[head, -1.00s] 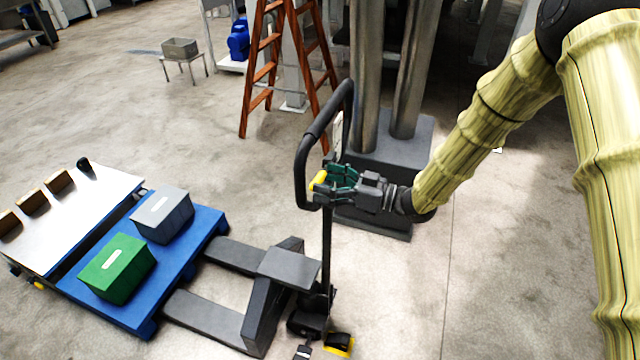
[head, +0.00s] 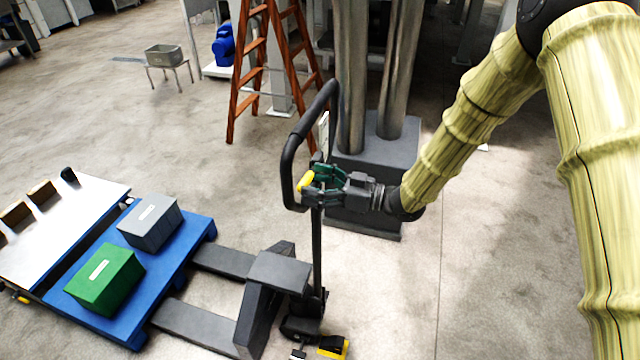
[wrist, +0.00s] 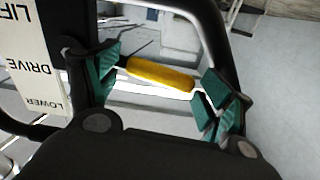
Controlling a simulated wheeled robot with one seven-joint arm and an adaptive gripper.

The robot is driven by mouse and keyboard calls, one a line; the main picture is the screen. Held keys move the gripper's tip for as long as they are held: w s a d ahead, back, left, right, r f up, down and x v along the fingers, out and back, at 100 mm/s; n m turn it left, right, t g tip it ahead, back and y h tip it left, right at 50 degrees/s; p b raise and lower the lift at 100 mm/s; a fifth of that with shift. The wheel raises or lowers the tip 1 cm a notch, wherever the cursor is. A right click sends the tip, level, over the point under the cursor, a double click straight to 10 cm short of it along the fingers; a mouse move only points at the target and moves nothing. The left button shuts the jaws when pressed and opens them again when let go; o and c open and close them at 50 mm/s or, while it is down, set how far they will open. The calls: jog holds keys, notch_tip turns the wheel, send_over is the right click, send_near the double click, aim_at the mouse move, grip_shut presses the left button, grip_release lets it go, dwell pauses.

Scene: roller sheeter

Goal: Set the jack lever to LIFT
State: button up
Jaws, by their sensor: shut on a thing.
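The jack lever is a yellow grip (wrist: 160,75) inside the black looped handle of the pallet jack; it also shows in the head view (head: 305,182). My gripper (head: 318,184) is at the handle, its green-padded fingers (wrist: 158,84) at either end of the lever and shut on it. The label plate (wrist: 32,65) to the left in the wrist view reads LIFT, DRIVE, LOWER from top to bottom. The lever lies roughly level with DRIVE in that picture, but I cannot tell its exact setting. The pallet jack (head: 278,272) has its forks towards the blue pallet.
The blue pallet (head: 190,262) carries a green box (head: 105,280) and a grey box (head: 148,222). A white-topped cart (head: 60,235) stands beside it. A wooden ladder (head: 245,85) and a grey pedestal with pipes (head: 372,160) stand behind the handle. Floor at right is open.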

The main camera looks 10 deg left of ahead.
jog(key=shift+s+f, duration=0.5)
jog(key=shift+f, duration=0.1)
jog(key=shift+c, duration=0.5)
jog(key=o, duration=1.4)
jog(key=shift+a, duration=0.1)
jog(key=shift+w+a+r, duration=0.1)
jog(key=shift+w+r, duration=0.2)
jog(key=shift+r, duration=0.05)
jog(key=shift+s+d, duration=0.2)
jog(key=shift+d, duration=1.85)
jog(key=shift+s+d, duration=0.15)
jog(key=shift+d, duration=1.9)
